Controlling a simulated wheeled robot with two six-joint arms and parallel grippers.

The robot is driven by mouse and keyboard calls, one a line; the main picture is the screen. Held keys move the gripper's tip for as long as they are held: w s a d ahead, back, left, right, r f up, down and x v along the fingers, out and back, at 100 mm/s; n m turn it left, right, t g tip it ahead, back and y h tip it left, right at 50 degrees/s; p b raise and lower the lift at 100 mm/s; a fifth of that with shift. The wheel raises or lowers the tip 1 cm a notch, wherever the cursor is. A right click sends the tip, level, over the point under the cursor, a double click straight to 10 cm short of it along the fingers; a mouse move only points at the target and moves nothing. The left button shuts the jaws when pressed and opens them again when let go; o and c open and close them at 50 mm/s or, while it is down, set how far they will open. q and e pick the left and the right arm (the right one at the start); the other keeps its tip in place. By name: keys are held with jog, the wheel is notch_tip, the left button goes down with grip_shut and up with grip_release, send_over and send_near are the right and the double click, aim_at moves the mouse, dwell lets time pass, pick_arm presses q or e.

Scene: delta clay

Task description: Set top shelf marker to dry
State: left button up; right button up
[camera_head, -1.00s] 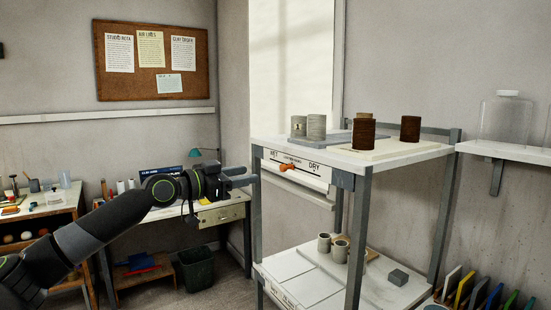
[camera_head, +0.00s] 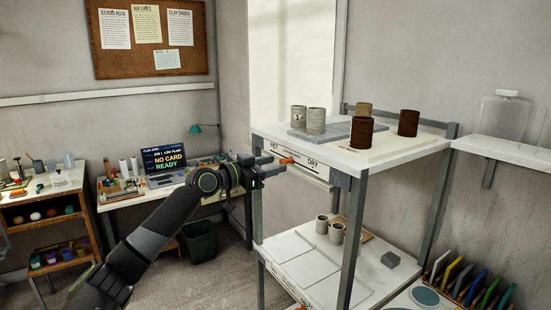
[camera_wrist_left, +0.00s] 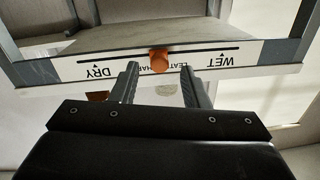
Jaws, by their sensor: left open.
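The top shelf marker is an orange knob (camera_head: 286,161) on the white label strip (camera_head: 312,172) along the shelf's front edge. In the left wrist view the picture is upside down, and the orange knob (camera_wrist_left: 159,60) sits near the middle of the dark slot, by the partly hidden leather-hard lettering. DRY (camera_wrist_left: 100,73) and WET (camera_wrist_left: 222,60) stand to either side, the knob on neither. My left gripper (camera_head: 267,166) is open in front of the strip. In the wrist view its fingers (camera_wrist_left: 160,72) lie either side of the knob; contact cannot be told.
Grey cups (camera_head: 315,121) and dark brown cups (camera_head: 362,132) stand on the top shelf (camera_head: 420,143). Small cups (camera_head: 337,233) and a grey block (camera_head: 390,259) are on the lower shelf. A desk with a laptop (camera_head: 166,160) is behind my arm.

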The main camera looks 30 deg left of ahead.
pick_arm(q)
jog(key=shift+x, duration=0.8)
grip_shut()
jog(key=shift+d, duration=0.1)
